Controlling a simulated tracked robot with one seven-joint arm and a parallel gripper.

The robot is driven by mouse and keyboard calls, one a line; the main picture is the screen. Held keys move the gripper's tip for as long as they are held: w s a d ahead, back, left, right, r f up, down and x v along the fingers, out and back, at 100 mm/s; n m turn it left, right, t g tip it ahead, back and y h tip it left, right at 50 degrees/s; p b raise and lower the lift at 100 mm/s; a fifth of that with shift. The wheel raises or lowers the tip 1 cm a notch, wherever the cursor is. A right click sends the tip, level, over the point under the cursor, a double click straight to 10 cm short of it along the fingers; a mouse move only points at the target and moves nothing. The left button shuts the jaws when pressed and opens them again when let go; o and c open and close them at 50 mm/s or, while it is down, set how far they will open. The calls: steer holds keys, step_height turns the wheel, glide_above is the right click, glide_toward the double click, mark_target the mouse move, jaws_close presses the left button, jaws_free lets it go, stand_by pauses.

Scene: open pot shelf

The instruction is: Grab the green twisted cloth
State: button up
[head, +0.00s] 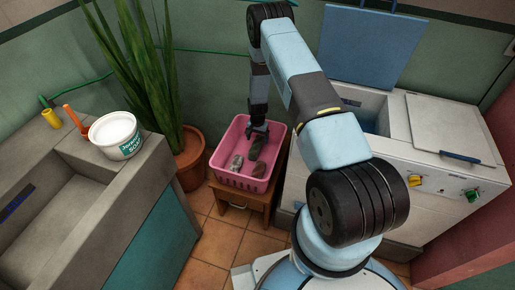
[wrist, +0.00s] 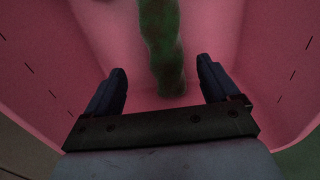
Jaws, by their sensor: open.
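The green twisted cloth (wrist: 162,45) lies inside the pink basket (wrist: 95,30), its near end showing between my fingers in the wrist view. In the head view the cloth (head: 256,147) is a dark green roll, partly hidden by my gripper at its upper end. My gripper (wrist: 161,66) is open, with one finger on each side of the cloth's line and visible room on both sides. In the head view my gripper (head: 260,127) reaches down into the basket from above. I cannot tell how far above the cloth the fingertips are.
A greyish roll (head: 237,162) and a brownish-red roll (head: 260,170) lie beside the cloth. The basket stands on a wooden stool (head: 238,199). A potted plant (head: 189,158) is at its left, a washing machine (head: 420,165) at its right. A white tub (head: 115,136) stands on the sink.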

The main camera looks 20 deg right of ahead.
mark_target(256, 144)
steer(key=shift+w+a+f, duration=0.1)
steer(key=shift+a+f, duration=0.05)
steer(key=shift+f, duration=1.3)
steer(key=shift+w+a+f, duration=0.1)
steer(key=shift+f, duration=1.35)
steer(key=c, duration=1.3)
steer(key=shift+o, duration=0.2)
steer(key=shift+r, duration=0.1)
